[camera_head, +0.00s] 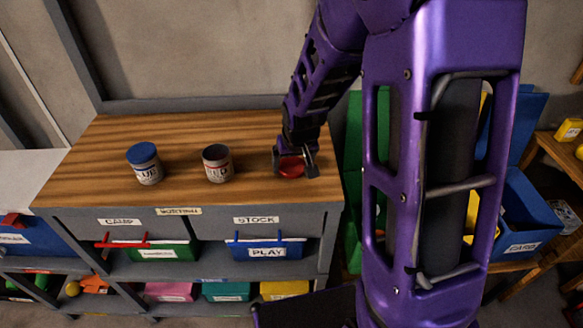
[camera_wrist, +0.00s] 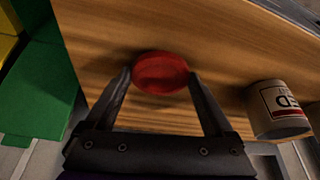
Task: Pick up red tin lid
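The red tin lid (camera_head: 291,168) is a small round disc at the right part of the wooden worktop (camera_head: 110,135). In the wrist view, the red lid (camera_wrist: 161,72) lies between the fingertips of my gripper (camera_wrist: 160,76), with its left and right edges right by them. In the head view, my gripper (camera_head: 296,165) reaches down from above with one finger on each side of the lid. The fingers stand apart by about the lid's width. I cannot tell whether they press on it, or whether it rests on the wood or is slightly raised.
An open tin (camera_head: 217,164) with a red label stands left of my gripper; it also shows in the wrist view (camera_wrist: 279,112). A tin with a blue lid (camera_head: 144,163) stands further left. A green bin (camera_head: 353,170) is beyond the worktop's right end. Labelled bins (camera_head: 266,249) fill shelves below.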

